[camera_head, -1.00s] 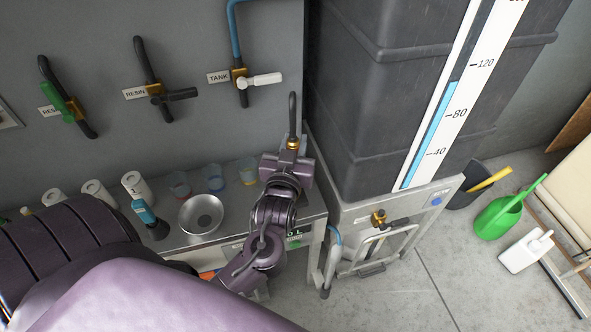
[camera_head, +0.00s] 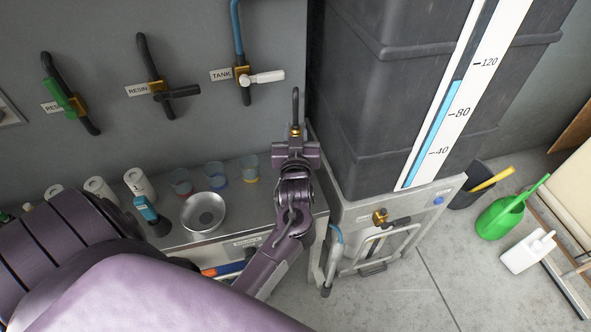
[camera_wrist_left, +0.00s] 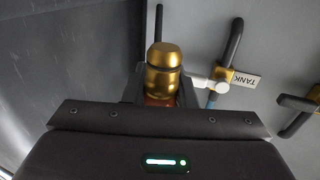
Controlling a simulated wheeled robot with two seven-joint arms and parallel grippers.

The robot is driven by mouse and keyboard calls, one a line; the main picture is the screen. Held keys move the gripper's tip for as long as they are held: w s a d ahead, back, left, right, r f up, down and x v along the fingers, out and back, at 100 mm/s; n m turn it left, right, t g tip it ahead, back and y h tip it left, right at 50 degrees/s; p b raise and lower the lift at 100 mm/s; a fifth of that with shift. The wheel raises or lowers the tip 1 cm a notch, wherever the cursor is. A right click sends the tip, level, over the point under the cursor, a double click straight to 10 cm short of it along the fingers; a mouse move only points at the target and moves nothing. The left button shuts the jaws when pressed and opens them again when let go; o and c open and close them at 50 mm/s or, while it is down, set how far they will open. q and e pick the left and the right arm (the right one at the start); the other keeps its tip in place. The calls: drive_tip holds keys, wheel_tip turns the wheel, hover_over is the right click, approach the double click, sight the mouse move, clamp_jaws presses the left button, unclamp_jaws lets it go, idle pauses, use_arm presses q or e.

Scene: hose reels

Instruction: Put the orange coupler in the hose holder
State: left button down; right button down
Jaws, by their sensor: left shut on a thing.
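My left gripper (camera_head: 295,143) is shut on a brass-coloured coupler (camera_head: 295,131), upright above the right end of the steel bench. A dark hose (camera_head: 295,105) rises from the coupler. In the left wrist view the coupler (camera_wrist_left: 163,70) stands between the jaws (camera_wrist_left: 160,98), with a rounded gold top and an orange-brown band low down, partly hidden by the gripper body. I cannot make out a hose holder for certain. A hose end (camera_head: 327,275) hangs at the left side of the tank's metal stand. My right gripper is not in view.
The big dark tank (camera_head: 385,120) stands close to the right of my gripper. Wall valves, one labelled TANK (camera_head: 243,76), are behind. A metal bowl (camera_head: 204,211), cups and bottles stand on the bench (camera_head: 185,238) to the left. A green watering can (camera_head: 500,218) is on the floor.

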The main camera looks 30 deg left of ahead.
use_arm(q)
wheel_tip(320, 180, down, 17)
drive_tip(key=b, duration=1.4)
drive_tip(key=shift+f+b, duration=0.2)
drive_tip(key=shift+b, duration=0.15)
drive_tip(key=shift+r, duration=0.15)
drive_tip(key=c, duration=1.2)
unclamp_jaws()
